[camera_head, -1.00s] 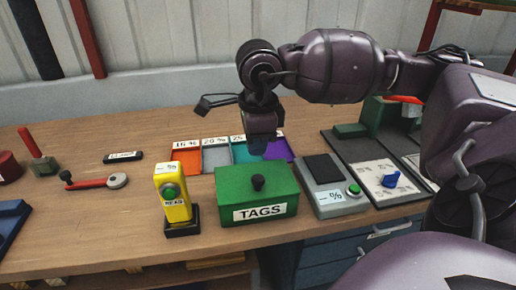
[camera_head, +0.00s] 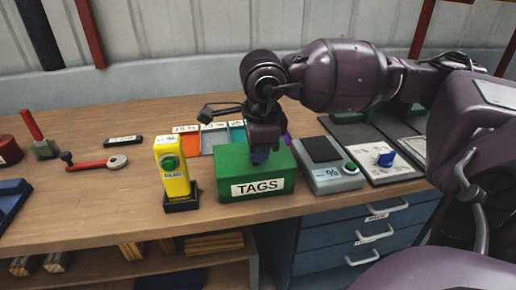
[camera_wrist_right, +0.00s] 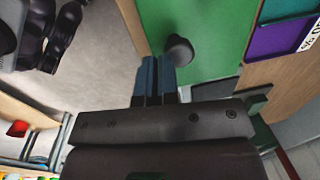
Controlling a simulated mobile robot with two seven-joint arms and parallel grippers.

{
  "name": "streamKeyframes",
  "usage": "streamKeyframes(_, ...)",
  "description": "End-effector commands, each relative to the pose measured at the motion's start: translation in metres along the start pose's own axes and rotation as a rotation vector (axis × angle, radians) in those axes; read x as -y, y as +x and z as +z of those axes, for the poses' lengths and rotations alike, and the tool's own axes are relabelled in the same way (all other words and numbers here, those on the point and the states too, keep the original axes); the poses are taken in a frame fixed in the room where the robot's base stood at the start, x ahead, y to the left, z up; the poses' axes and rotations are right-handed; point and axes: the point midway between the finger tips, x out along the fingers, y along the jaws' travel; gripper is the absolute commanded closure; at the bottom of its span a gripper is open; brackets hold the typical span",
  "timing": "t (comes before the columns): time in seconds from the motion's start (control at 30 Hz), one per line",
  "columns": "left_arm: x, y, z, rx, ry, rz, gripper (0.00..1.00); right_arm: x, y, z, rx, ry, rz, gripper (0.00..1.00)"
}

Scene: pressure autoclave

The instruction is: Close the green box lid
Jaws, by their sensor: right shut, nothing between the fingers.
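The green box (camera_head: 222,181) with the TAGS label stands near the table's front edge. Its green lid (camera_head: 228,158) lies flat on top, with no gap that I can make out. My right gripper (camera_head: 260,156) is over the lid, shut and empty, and hides the lid's black knob in the head view. In the right wrist view the black knob (camera_wrist_right: 179,50) shows on the lid (camera_wrist_right: 207,30), just beside the blue fingertips of my right gripper (camera_wrist_right: 156,62). Whether they touch the knob or lid is unclear. My left gripper is out of view.
A yellow device (camera_head: 173,170) with a green button stands left of the box. A grey scale-like device (camera_head: 328,166) is close on the right. Coloured trays (camera_head: 207,138) lie behind. Blue drawers (camera_head: 365,238) are below the tabletop, right of the box.

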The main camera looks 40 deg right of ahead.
Motion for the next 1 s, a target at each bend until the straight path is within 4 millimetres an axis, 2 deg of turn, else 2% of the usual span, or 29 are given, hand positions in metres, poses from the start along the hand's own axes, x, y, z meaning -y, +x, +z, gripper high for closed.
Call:
streamKeyframes(0.57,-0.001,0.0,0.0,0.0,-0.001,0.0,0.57,-0.003,0.006,-0.001,-0.007,-0.002,0.014,1.0)
streamKeyframes(0.73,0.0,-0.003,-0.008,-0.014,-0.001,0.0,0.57,0.001,-0.013,-0.005,-0.004,0.001,0.007,1.0)
streamKeyframes(0.9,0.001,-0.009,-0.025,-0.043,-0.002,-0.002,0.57,0.007,-0.049,-0.012,0.004,0.006,-0.006,1.0)
streamKeyframes(1.0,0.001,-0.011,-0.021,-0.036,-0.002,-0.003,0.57,-0.016,-0.051,-0.011,0.001,-0.001,-0.001,1.0)
